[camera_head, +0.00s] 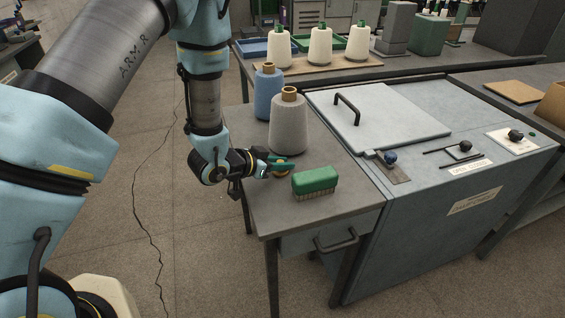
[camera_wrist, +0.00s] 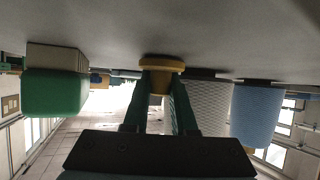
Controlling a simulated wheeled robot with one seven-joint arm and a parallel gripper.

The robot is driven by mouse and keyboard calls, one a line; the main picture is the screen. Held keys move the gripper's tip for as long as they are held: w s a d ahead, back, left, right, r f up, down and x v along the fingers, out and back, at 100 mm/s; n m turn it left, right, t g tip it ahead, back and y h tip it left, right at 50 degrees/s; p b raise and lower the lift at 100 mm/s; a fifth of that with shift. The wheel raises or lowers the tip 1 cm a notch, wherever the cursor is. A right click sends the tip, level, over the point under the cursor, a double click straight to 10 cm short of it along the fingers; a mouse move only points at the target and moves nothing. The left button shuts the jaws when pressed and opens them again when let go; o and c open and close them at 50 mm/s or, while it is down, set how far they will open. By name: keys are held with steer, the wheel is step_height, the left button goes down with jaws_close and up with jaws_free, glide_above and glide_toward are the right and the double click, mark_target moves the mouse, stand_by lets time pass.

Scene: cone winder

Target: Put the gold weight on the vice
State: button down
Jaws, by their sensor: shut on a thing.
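The gold weight (camera_wrist: 161,64) is between the green fingers of my gripper (camera_wrist: 160,88) in the wrist view, which shows the scene upside down. Its wide flange is at or very near the grey table surface; I cannot tell whether it touches. In the head view, my gripper (camera_head: 281,163) is low over the left side of the small grey table (camera_head: 262,206), shut on the weight, mostly hidden there by the fingers. I cannot make out a vice in either view.
A green brush (camera_head: 315,180) lies just right of my gripper. A grey yarn cone (camera_head: 288,125) and a blue cone (camera_head: 267,92) stand behind it. A grey machine (camera_head: 440,190) adjoins the table on the right. The table's front strip is clear.

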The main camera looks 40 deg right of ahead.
steer(key=shift+f, duration=0.15)
steer(key=c, duration=0.7)
jaws_free()
steer(key=shift+c, duration=0.2)
steer(key=b+v, duration=0.2)
steer(key=v, duration=1)
